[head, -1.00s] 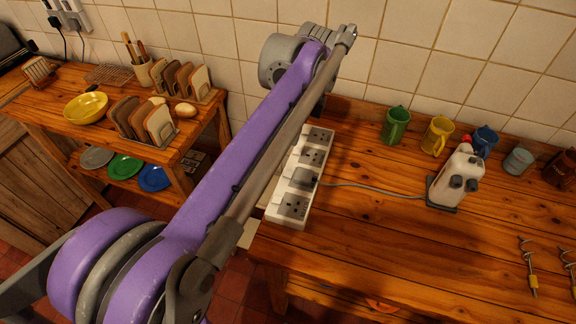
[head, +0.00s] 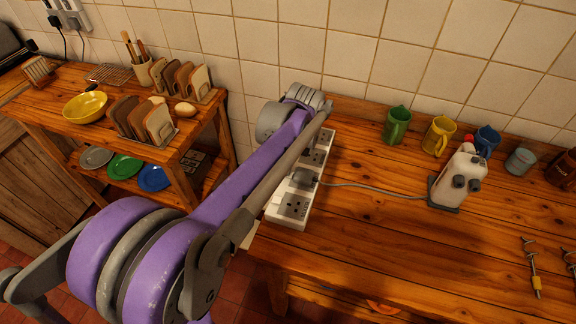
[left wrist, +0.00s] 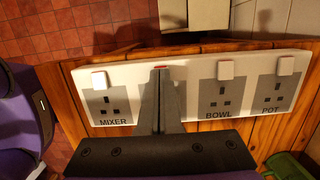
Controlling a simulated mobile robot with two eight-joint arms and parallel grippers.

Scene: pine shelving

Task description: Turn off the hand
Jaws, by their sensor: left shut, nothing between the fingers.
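A white power strip (head: 276,214) lies on the right wooden counter, partly behind my left arm in the head view. In the left wrist view the strip (left wrist: 140,72) has labelled sockets: MIXER, BOWL and POT show, each with a white rocker switch. My left gripper (left wrist: 161,72) is shut and empty, its tips over the socket between MIXER and BOWL.
A green mug (head: 397,126), yellow mug (head: 438,136) and blue mug (head: 486,141) stand along the tiled wall. Whisk-like tools (head: 531,270) lie at the right. Toast racks (head: 145,122) and a yellow bowl (head: 85,107) are on the left shelf unit. The middle of the counter is clear.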

